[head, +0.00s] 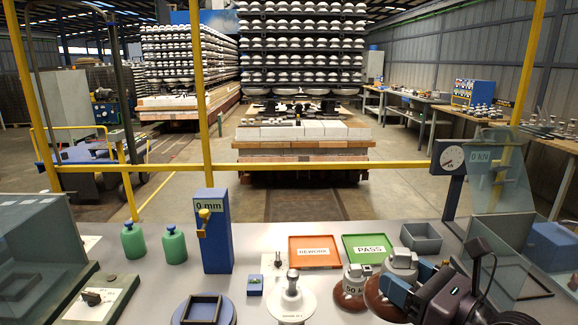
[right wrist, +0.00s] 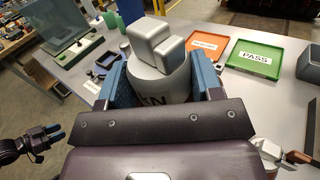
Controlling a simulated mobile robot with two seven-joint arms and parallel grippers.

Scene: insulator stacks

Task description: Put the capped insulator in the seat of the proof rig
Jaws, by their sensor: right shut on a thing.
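My right gripper (head: 411,281) is shut on the grey metal cap of a capped insulator (head: 404,258). Its brown disc shows below the fingers. In the right wrist view the cap (right wrist: 158,75) sits between the two blue fingers, with part of a "kN" label showing. I cannot tell whether its base touches the bench. A second capped insulator (head: 354,285), marked 50 kN, stands just left of it. My left gripper (right wrist: 52,134) shows only in the right wrist view.
An orange REWORK tray (head: 314,264) and a green PASS tray (head: 392,254) lie behind the insulators. A grey bin (head: 421,238) stands beside them.

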